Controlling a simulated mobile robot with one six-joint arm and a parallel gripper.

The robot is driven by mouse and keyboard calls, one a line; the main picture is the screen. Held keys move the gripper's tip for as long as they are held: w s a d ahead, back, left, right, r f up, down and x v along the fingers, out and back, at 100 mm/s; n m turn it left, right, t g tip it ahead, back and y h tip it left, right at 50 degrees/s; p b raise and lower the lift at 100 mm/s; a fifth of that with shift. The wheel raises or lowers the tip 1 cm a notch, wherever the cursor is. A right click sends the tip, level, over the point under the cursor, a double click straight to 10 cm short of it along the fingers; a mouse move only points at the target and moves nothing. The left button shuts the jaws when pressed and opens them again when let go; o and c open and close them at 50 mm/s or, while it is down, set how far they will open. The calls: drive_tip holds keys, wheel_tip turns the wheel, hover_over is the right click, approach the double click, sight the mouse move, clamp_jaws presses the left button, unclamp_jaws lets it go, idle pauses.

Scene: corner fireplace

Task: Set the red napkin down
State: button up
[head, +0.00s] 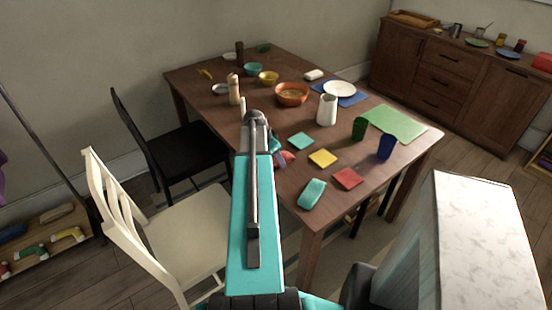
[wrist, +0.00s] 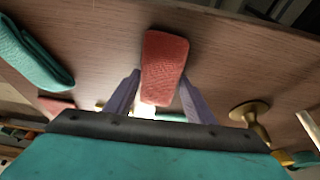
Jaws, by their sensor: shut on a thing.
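The red napkin (wrist: 164,62) is a folded, rounded pad. In the wrist view it sits between the two purple fingers of my gripper (wrist: 160,88), which is shut on it. In the head view, the red napkin (head: 285,158) shows only partly beside my arm, over the left side of the wooden table (head: 225,118). My arm hides most of my gripper there. I cannot tell whether the napkin touches the tabletop.
A teal folded napkin (head: 312,194) lies at the near edge, beside a red square (head: 347,178), a yellow square (head: 322,158) and a teal square (head: 301,141). A white jug (head: 327,110) and dark blue cup (head: 387,146) stand farther right. Chairs flank the left side.

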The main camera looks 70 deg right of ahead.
drive_tip(key=o, duration=1)
drive_tip(key=shift+b+v, duration=0.95)
drive_tip(key=shift+v, duration=5.15)
drive_tip(key=shift+s, duration=0.1)
drive_tip(key=shift+s, duration=0.1)
